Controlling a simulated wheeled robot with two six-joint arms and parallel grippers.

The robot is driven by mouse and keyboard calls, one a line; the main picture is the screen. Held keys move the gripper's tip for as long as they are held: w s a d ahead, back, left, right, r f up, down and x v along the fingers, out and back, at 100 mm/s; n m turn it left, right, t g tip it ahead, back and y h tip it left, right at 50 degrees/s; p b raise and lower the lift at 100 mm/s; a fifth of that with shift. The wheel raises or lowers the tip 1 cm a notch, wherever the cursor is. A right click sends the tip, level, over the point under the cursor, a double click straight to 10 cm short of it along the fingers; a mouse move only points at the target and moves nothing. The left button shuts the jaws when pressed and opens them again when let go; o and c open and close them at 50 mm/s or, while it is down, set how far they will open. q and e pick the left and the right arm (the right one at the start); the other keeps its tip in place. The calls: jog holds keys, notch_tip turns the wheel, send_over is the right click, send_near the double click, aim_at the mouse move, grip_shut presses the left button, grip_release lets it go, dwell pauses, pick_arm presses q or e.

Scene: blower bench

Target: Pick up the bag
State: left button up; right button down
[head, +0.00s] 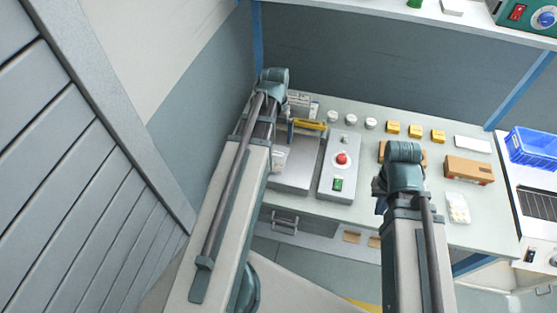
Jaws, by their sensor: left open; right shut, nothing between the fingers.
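A small clear-and-white bag (458,208), with pale round pieces in it, lies on the right part of the bench, near its front edge. Another pale, flat item (279,160) shows on the grey machine just right of my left arm; I cannot tell what it is. My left arm reaches up over the left end of the bench. My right arm stands in front of the bench, left of the bag and apart from it in the picture. The fingers of both grippers are hidden behind my arms.
The bench (355,215) holds a grey machine with a yellow bar (308,124), a control box with a red button (341,158), several yellow blocks (415,131) and a brown box (469,170). A blue crate (533,146) stands right. A shelf (440,17) runs above.

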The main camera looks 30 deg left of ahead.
pick_arm(q)
jog(key=b, duration=0.9)
send_over(276, 161)
notch_tip(276, 161, down, 9)
jog(key=shift+s+r, duration=0.15)
jog(key=shift+p, duration=0.3)
jog(key=f+b, duration=0.5)
jog(key=shift+w+a+f, duration=0.1)
jog(key=shift+w+f, duration=0.05)
jog(key=shift+w, duration=0.05)
jog(key=c, duration=1.3)
jog(key=shift+r, duration=0.2)
